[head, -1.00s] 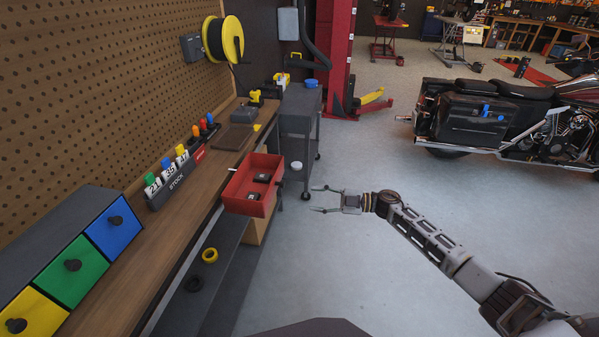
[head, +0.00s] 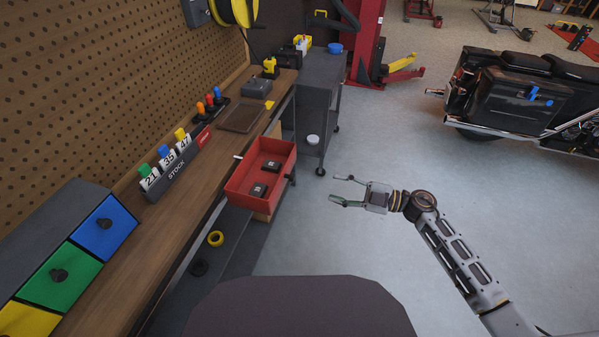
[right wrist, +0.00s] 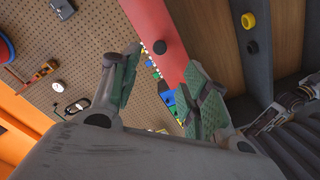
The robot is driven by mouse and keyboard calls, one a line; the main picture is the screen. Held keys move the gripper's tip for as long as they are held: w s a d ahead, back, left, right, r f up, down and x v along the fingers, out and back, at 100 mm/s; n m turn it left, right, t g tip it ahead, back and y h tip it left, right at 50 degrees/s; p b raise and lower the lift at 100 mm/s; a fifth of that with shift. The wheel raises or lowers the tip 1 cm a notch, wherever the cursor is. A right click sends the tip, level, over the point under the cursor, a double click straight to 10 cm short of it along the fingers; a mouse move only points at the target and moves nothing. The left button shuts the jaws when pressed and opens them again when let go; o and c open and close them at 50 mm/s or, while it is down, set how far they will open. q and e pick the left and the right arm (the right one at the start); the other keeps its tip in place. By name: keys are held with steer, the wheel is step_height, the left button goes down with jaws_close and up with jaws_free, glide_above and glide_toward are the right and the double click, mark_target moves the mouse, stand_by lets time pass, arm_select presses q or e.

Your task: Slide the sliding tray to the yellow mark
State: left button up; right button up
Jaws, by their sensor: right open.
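The sliding tray (head: 262,170) is an open red box at the front edge of the workbench, with two small black items (head: 264,178) inside. A dark knob (head: 291,179) sticks out of its right side. A small yellow mark (head: 268,104) shows on the bench edge, farther back than the tray. My right gripper (head: 340,189) is open and empty, to the right of the tray and apart from it. In the right wrist view, the tray's red side (right wrist: 158,28) with its dark knob shows beyond the open fingers (right wrist: 163,68). My left gripper is not in view.
The wooden bench (head: 185,188) carries coloured drawers (head: 66,268) and a stock rack (head: 172,165). A grey cart (head: 312,100) stands behind the tray. Yellow and black rings (head: 215,238) lie on the lower shelf. A motorcycle (head: 520,95) stands far right. Floor around my right gripper is clear.

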mark_target(294, 178)
steer(key=shift+s+r, duration=0.1)
steer(key=shift+a, duration=0.1)
steer(key=shift+x, duration=6.85)
jaws_close()
